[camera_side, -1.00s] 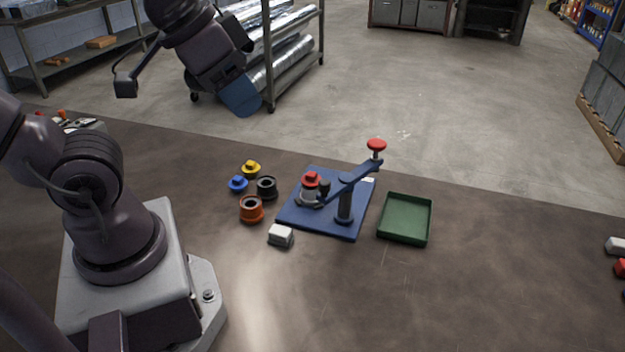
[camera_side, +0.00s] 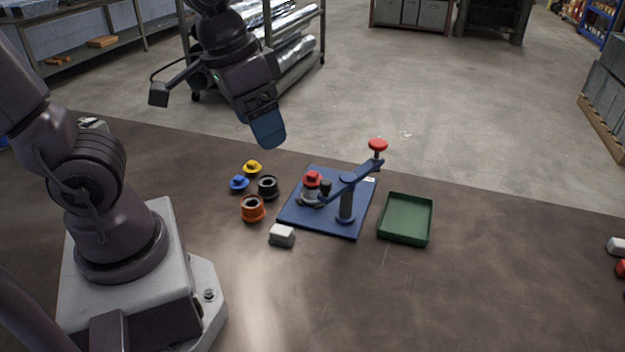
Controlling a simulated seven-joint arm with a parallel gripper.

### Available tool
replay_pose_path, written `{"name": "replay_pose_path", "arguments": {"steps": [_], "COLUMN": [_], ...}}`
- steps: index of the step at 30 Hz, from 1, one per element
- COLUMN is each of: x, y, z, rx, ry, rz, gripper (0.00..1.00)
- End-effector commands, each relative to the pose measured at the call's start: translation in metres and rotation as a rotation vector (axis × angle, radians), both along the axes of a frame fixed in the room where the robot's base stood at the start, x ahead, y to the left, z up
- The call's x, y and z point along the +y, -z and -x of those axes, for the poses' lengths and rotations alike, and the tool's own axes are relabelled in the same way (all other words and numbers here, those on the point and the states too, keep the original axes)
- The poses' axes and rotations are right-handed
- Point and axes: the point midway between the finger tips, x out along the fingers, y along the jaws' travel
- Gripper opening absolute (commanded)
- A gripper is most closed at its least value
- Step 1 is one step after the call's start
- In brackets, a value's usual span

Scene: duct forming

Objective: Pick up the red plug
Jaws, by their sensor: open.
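The red plug (camera_side: 313,178) sits on top of a grey cylindrical piece (camera_side: 311,195) on the blue base plate (camera_side: 322,226). A blue lever arm (camera_side: 350,180) with a red knob (camera_side: 377,145) stands on the plate just right of the plug. My gripper (camera_side: 269,143) is in the air, up and left of the plug and apart from it, with its blue fingers pointing down. It holds nothing that I can see. The fingers overlap from this side, so the gap between them is hidden.
Left of the plate are a yellow plug (camera_side: 252,168), a blue plug (camera_side: 239,184), a black ring (camera_side: 268,187) and an orange ring (camera_side: 252,209). A white block (camera_side: 281,235) lies in front. A green tray (camera_side: 405,219) stands to the right and is empty.

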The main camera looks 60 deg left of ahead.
Motion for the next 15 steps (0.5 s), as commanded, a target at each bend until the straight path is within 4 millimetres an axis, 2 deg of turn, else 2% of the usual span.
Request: {"name": "replay_pose_path", "arguments": {"steps": [1, 5, 9, 12, 15], "x": [0.004, 0.022, 0.052, 0.077, 0.102], "y": [0.016, 0.053, 0.095, 0.118, 0.132], "z": [-0.01, -0.035, -0.059, -0.073, -0.086], "rx": [0.056, 0.13, 0.16, 0.138, 0.083], "ry": [-0.034, -0.167, -0.35, -0.478, -0.594], "rz": [0.011, 0.011, -0.035, -0.085, -0.13], "gripper": [0.79, 0.79, 0.79, 0.79, 0.79]}}
